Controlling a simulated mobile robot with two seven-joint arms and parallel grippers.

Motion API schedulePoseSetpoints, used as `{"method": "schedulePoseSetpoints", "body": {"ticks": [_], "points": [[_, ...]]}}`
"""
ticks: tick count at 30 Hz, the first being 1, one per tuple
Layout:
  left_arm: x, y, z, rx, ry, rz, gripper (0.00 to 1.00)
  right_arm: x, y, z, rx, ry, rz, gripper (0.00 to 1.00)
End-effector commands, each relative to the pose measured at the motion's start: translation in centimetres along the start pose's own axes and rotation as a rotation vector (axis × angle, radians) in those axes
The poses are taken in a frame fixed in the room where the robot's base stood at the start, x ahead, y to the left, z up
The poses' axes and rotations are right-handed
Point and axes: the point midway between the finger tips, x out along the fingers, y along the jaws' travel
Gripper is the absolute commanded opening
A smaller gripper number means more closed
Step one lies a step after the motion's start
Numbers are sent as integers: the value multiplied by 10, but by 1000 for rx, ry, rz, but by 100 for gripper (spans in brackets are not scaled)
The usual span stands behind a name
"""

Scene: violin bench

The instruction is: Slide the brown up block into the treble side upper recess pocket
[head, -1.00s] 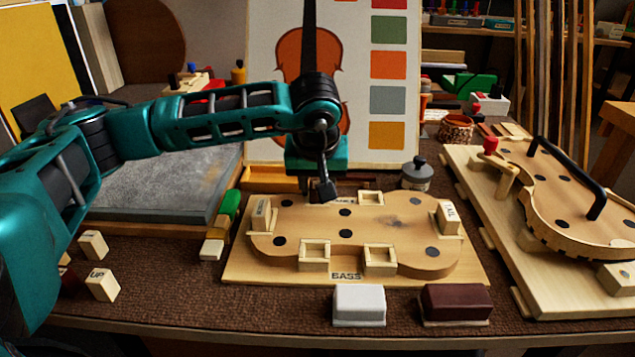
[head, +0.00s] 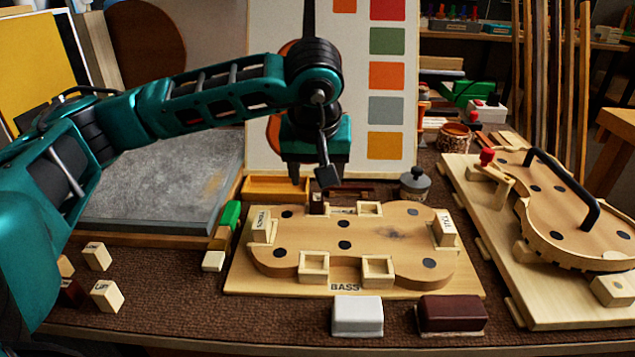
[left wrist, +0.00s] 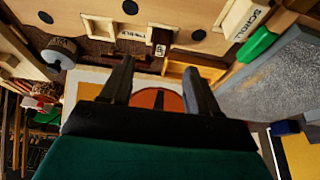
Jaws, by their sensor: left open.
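The brown up block (head: 317,203) stands upright at the far-left edge of the violin-shaped wooden form (head: 395,226), at the treble side upper recess pocket. My right gripper is not in view.
Cream blocks (head: 106,296) lie at the left. A white block (head: 358,316) and a maroon block (head: 452,314) lie in front. A grey lidded pot (head: 415,184) and an orange tray (head: 277,188) stand behind the form. A second violin form (head: 575,225) is at the right.

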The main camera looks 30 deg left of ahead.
Motion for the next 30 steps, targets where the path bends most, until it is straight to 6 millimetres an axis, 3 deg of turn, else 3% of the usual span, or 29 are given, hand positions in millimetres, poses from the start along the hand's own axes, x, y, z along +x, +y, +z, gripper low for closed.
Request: {"method": "schedulePoseSetpoints", "body": {"ticks": [3, 9, 30], "points": [[-28, 0, -2, -1, 3, 2, 61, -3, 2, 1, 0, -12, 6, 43], [-51, 0, -1, -2, 2, 0, 61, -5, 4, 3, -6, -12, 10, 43], [-55, -1, 0, -3, 2, -2, 61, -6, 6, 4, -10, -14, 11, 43]]}}
